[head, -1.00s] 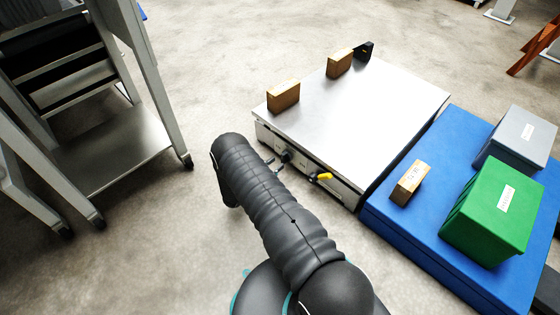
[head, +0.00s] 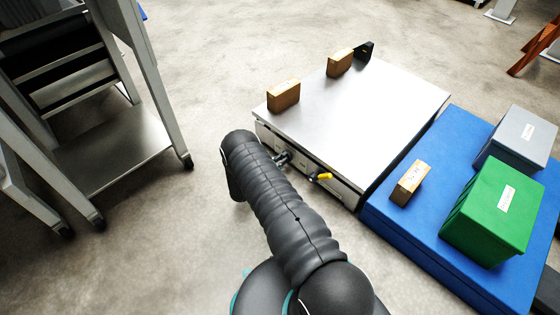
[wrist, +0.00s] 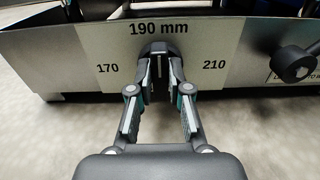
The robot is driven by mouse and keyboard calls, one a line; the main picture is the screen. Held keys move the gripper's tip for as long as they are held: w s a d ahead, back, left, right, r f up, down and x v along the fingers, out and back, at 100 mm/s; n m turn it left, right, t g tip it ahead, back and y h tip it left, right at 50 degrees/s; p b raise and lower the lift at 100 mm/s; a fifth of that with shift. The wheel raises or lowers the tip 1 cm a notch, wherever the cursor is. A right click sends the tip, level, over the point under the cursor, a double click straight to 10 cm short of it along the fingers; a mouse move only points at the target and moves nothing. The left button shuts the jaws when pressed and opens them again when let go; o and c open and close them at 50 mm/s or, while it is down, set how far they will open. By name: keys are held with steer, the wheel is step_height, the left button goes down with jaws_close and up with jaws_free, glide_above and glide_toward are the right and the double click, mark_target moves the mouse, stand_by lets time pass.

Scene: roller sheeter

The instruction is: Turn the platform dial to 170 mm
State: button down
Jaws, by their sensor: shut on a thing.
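The platform dial (wrist: 157,47) is a dark knob on the front face of the metal platform, directly under the "190 mm" mark on a pale scale plate (wrist: 205,72). "170" is printed to its left and "210" to its right. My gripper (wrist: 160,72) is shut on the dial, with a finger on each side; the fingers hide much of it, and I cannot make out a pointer. In the head view my gripper (head: 283,158) is at the front face of the platform (head: 365,120), partly hidden by my arm.
A black knob (wrist: 295,62) sits right of the scale plate. Wooden blocks (head: 283,95) stand on the platform. A blue base (head: 400,235) with green (head: 490,215) and grey bins is at right, a metal cart (head: 115,150) at left.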

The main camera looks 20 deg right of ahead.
steer(key=shift+f+n+b, duration=0.1)
steer(key=shift+n+b, duration=0.2)
steer(key=shift+b, duration=0.15)
steer(key=n+b, duration=0.2)
steer(key=shift+w+f+n+b, duration=0.1)
steer(key=shift+n+b, duration=0.2)
steer(key=shift+b, duration=0.1)
steer(key=n+b, duration=0.1)
steer(key=n, duration=0.3)
steer(key=shift+n, duration=0.3)
steer(key=n, duration=0.5)
steer(key=shift+w, duration=0.15)
steer(key=n, duration=0.5)
steer(key=shift+f, duration=0.1)
steer(key=c, duration=1.1)
jaws_free()
steer(key=shift+d, duration=0.1)
